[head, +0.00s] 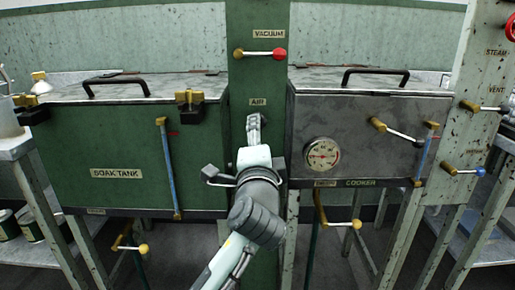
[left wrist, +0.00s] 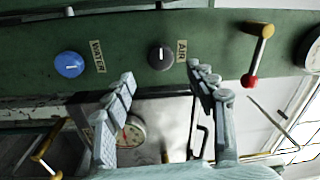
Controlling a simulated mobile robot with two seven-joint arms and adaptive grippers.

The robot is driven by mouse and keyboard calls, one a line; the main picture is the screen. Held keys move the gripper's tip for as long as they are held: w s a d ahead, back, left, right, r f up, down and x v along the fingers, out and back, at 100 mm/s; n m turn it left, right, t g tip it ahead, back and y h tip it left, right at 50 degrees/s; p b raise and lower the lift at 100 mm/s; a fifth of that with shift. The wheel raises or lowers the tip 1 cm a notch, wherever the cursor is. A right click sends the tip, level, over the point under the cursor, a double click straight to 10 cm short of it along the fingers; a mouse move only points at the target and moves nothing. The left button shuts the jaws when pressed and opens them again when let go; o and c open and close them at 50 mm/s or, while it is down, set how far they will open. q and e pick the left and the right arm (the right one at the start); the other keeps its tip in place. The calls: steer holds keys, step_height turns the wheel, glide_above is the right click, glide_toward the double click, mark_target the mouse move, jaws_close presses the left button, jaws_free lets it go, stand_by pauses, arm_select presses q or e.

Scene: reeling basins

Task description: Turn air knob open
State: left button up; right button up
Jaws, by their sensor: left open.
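The air knob (left wrist: 160,55) is a small round dark grey knob with a light pointer mark, on the green post (left wrist: 215,40), beside the AIR label (left wrist: 182,52). In the head view the knob is hidden behind my gripper, below the AIR label (head: 258,102). My left gripper (left wrist: 161,76) is open and empty. In the left wrist view its fingers lie either side of the knob, which appears beyond the fingertips; contact cannot be made out. In the head view the left gripper (head: 254,122) is in front of the post. My right gripper is not in view.
A blue knob (left wrist: 70,65) labelled WATER is on the same post. The red-ended vacuum lever (head: 262,54) is above. The green soak tank (head: 90,140) stands left and the grey cooker (head: 380,115) with its gauge (head: 322,154) stands right, close beside my arm.

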arm_select(q)
steer(key=s, duration=0.5)
steer(key=shift+f, duration=0.15)
